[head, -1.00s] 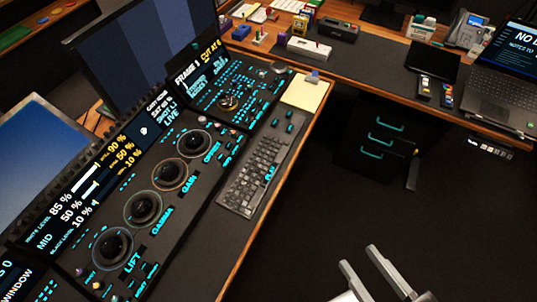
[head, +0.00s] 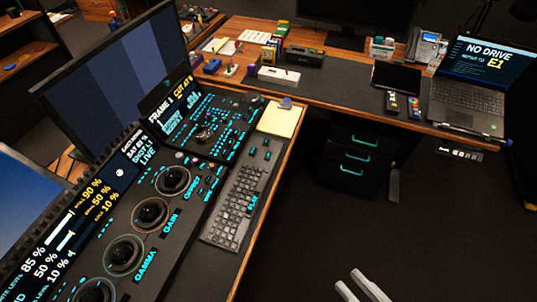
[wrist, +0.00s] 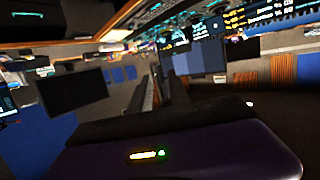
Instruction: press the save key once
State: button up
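No key that I can read as save shows in either view; the small key labels are too fine to tell. The dark keyboard (head: 232,212) lies right of the trackballs in the head view, with a lit PLAY label. The upper control panel (head: 212,127) has many small lit cyan keys around a dial. My gripper (head: 348,279) is at the bottom edge of the head view, over the dark floor, right of the desk and touching nothing. Its two pale fingers stand apart, empty. The wrist view shows the dark gripper body (wrist: 165,155) and a tilted, blurred room.
The trackball panel (head: 150,214) fills the left, below a large monitor (head: 115,80). A yellow notepad (head: 281,121) lies beyond the keyboard. A back desk holds a laptop (head: 468,103), a tablet and small boxes. Drawers (head: 357,158) stand below. The floor between is clear.

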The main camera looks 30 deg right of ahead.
grip_shut()
dwell(1.4)
